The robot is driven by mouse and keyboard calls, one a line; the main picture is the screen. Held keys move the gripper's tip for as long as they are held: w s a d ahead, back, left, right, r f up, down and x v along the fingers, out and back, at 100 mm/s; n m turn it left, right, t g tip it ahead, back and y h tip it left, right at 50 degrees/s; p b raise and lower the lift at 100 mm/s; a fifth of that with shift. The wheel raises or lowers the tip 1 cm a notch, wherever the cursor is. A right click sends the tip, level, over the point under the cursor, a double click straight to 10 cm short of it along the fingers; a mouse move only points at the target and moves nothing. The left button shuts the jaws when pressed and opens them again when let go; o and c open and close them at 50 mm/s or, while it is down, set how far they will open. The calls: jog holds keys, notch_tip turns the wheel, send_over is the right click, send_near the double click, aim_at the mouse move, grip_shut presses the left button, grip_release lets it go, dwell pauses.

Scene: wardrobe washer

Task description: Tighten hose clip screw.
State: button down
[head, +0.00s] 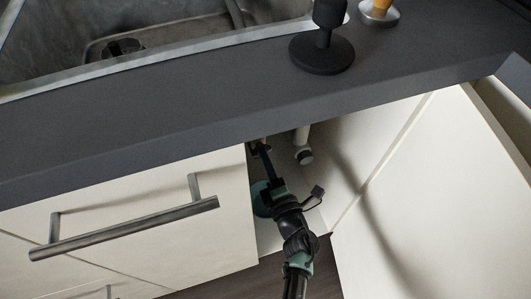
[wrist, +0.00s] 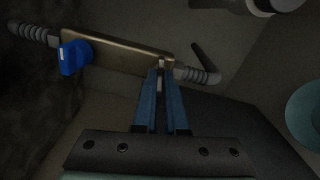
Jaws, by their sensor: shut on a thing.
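My gripper (wrist: 160,70) shows two blue fingers close together in the wrist view. Its tips are closed on a small pale metal piece, apparently the hose clip screw (wrist: 161,64), at the right end of a brass-coloured bar. A grey ribbed hose (wrist: 198,75) leaves the bar just right of the tips. Another ribbed hose (wrist: 36,33) leaves its left end. The fingers hide part of the clip. In the head view my gripper (head: 262,150) reaches into the open cabinet under the counter, where the clip is too small to make out.
A blue handle (wrist: 74,57) sits at the bar's left part. A white pipe (head: 303,146) hangs right of my gripper. A teal round object (head: 260,199) is left of my arm. The open cabinet door (head: 430,190) stands at right, a closed drawer (head: 130,225) at left.

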jog(key=shift+s+f+m+p, duration=0.15)
jog(key=shift+m+p, duration=0.25)
jog(key=shift+m, duration=0.7)
jog(key=c, duration=1)
grip_release()
jog(key=shift+o, duration=0.2)
jog(key=p+v, duration=0.3)
jog(key=v, duration=1)
